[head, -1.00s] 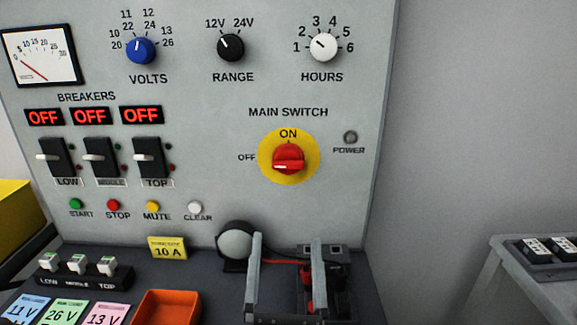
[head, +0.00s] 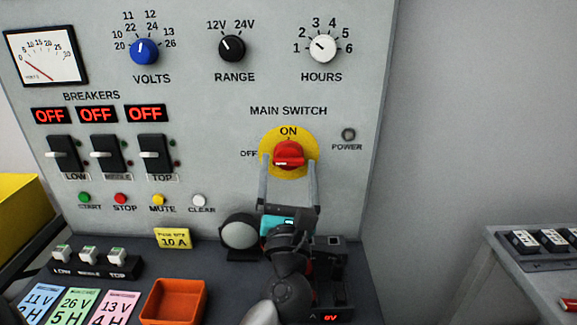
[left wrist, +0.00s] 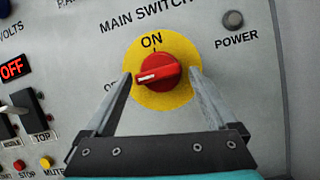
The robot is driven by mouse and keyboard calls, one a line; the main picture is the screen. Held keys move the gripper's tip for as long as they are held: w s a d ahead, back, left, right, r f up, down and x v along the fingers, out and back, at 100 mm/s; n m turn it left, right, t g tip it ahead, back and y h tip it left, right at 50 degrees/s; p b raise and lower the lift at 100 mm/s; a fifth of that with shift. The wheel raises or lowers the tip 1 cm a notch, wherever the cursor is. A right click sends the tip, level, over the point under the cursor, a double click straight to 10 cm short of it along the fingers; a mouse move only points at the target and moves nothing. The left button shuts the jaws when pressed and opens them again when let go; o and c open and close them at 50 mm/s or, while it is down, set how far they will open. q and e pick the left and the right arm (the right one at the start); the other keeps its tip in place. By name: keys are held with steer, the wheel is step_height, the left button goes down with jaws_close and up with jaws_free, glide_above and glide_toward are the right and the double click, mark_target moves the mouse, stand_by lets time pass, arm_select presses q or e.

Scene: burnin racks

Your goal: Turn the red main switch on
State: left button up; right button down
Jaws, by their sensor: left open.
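The red main switch (head: 288,154) sits on a yellow disc (head: 303,168) on the grey panel, with ON printed above and OFF at its left. Its white mark points left, toward OFF. It also shows in the left wrist view (left wrist: 158,72). My left gripper (head: 288,168) is open in front of it, fingers pointing at the panel. In the left wrist view, the fingers (left wrist: 160,78) stand on either side of the red knob, with gaps between; I cannot tell how near they are in depth. My right gripper is not in view.
The power lamp (head: 348,134) beside the switch is dark. Three breakers (head: 107,153) at the left read OFF. Below are a round grey-faced device (head: 239,232), an orange tray (head: 148,313) and coloured cards. A side table (head: 515,270) stands at the right.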

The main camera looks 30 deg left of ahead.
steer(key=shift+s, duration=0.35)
arm_select(q)
steer(key=shift+c, duration=0.3)
